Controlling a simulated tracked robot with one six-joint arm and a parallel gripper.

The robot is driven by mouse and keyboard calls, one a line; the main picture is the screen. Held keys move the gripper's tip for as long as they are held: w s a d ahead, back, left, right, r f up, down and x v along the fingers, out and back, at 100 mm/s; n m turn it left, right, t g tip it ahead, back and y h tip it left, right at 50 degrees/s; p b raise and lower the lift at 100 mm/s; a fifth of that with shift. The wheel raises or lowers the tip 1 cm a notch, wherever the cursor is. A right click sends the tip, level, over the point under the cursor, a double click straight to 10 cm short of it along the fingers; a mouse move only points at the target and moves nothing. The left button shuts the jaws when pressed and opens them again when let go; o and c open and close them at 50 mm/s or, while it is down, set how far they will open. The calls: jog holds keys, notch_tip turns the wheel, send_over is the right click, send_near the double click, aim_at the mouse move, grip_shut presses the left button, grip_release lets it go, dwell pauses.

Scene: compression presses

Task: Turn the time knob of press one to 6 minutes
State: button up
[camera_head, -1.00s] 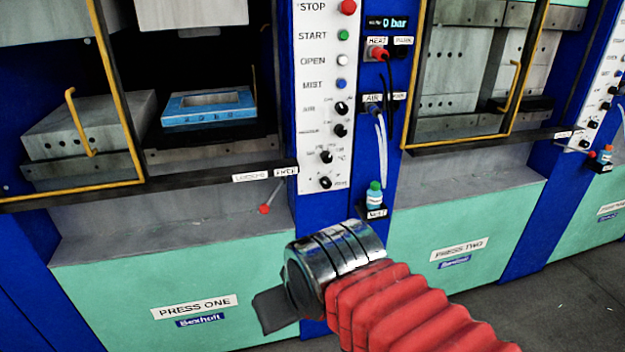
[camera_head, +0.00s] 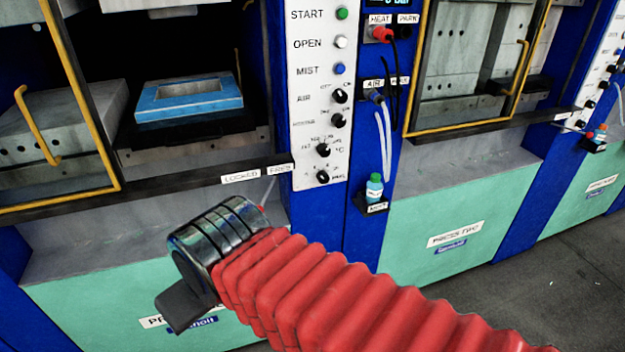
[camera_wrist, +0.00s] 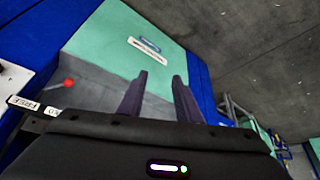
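Press one's white control panel (camera_head: 306,100) stands at the centre of the head view, with several black knobs in a column. The lowest black knob (camera_head: 322,177) has a label too small to read, so I cannot confirm it is the time knob or read its setting. The knob above it (camera_head: 322,150) is marked °C. My gripper (camera_head: 182,305) is left of and below the panel, in front of press one's green front, apart from the knobs. In the wrist view its two dark fingers are spread with nothing between them (camera_wrist: 160,88).
A red-tipped lever (camera_wrist: 68,83) and the LOCKED/FREE bar (camera_head: 240,177) lie near my gripper. Press one's sign (camera_wrist: 145,50) shows in the wrist view. A small bottle (camera_head: 374,187) on a holder and hanging hoses (camera_head: 385,140) are right of the panel. Grey floor (camera_head: 540,285) is clear at right.

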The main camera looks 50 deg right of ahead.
jog(key=shift+o, duration=0.4)
jog(key=shift+o, duration=0.7)
jog(key=shift+w+d, duration=0.1)
jog(key=shift+o, duration=0.5)
jog(key=w+d+f+t+h, duration=0.2)
jog(key=w+d+h, duration=0.1)
jog(key=w+d, duration=0.6)
jog(key=shift+d, duration=1.2)
jog(key=w+d+f+t+h, duration=0.1)
jog(key=w+d+f+h, duration=0.1)
jog(key=d, duration=0.6)
jog(key=w+d+f+t+h, duration=0.1)
jog(key=w+d, duration=0.1)
jog(key=d, duration=0.6)
jog(key=s+d+f+n+t+h, duration=0.1)
jog(key=s+d+f+t, duration=0.2)
jog(key=s+d, duration=0.2)
jog(key=s+d+f+n+t+h, duration=0.1)
jog(key=s+d+f+t+h, duration=0.1)
jog(key=s+d, duration=0.4)
jog(key=d+f, duration=0.1)
jog(key=d, duration=0.2)
jog(key=shift+s+d+t, duration=0.2)
jog(key=shift+d+t, duration=0.1)
jog(key=shift+t, duration=0.1)
